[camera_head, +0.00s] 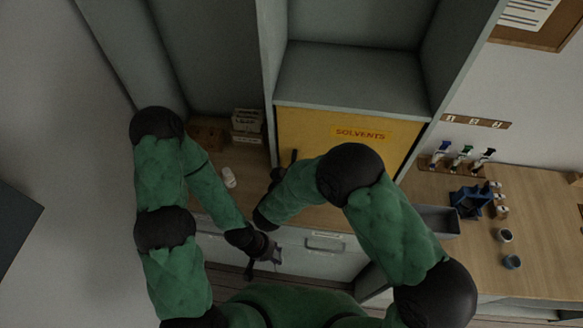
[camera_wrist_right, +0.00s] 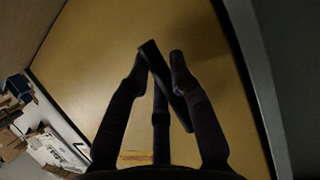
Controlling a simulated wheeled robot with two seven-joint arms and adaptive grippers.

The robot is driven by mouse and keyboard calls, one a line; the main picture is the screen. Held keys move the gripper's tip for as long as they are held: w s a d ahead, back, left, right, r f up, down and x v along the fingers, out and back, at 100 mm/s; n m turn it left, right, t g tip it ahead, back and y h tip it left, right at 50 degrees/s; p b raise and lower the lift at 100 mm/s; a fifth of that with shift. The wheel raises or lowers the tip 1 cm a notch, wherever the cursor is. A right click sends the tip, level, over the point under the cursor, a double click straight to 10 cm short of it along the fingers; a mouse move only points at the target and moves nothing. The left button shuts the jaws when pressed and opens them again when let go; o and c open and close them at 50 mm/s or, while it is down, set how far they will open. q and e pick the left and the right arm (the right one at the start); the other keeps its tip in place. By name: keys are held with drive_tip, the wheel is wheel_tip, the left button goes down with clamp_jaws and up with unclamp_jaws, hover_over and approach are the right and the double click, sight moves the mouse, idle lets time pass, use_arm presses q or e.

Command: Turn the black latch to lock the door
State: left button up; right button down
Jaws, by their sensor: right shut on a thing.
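The yellow door (camera_head: 345,150) with a red "SOLVENTS" label is closed in the grey cabinet. The black latch (camera_head: 294,156) is at its left side, partly hidden by my right gripper (camera_head: 282,169). In the right wrist view the latch (camera_wrist_right: 166,80) is a black bar lying at a slant across the yellow door face. My right gripper (camera_wrist_right: 160,62) is shut on it, with its fingers on both sides of the bar. My left gripper (camera_head: 262,262) hangs low in front of the drawer fronts, away from the door; its jaw state is unclear.
Left of the door, an open bay holds small boxes (camera_head: 247,125) and a white bottle (camera_head: 229,177). A drawer (camera_head: 325,244) with a handle lies below. On the right, a wooden bench (camera_head: 465,245) carries a grey tray, a blue item and small cups.

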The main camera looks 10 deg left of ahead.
idle(0.4)
drive_tip(key=c, duration=1.3)
unclamp_jaws()
drive_tip(key=shift+c, duration=0.2)
drive_tip(key=v, duration=0.7)
drive_tip(key=shift+s, duration=0.3)
